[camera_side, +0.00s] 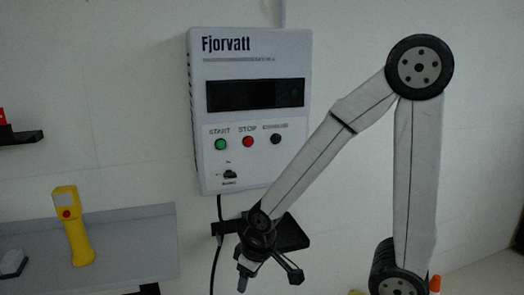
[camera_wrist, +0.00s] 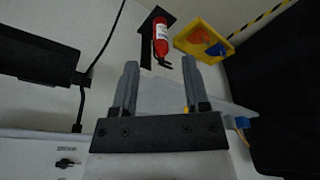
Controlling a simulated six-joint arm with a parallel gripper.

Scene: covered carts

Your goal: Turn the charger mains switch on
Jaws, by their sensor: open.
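The white Fjorvatt charger (camera_side: 221,120) hangs on the wall in the side view, with a dark display and green, red and black buttons. Its small black mains switch (camera_side: 230,174) sits low on the front panel, under the START button. The switch also shows at the lower left edge of the wrist view (camera_wrist: 65,163). I cannot read its setting. My gripper (camera_side: 269,278) is below the charger and to the right of the switch, pointing down and clear of it. In the wrist view its two grey fingers (camera_wrist: 158,85) are apart with nothing between them.
A black bracket (camera_side: 292,233) and a hanging cable (camera_side: 216,250) are close by my gripper. A grey shelf (camera_side: 130,245) at left carries a yellow handheld device (camera_side: 74,225). The wrist view shows a red extinguisher (camera_wrist: 160,40) and a yellow bin (camera_wrist: 184,42).

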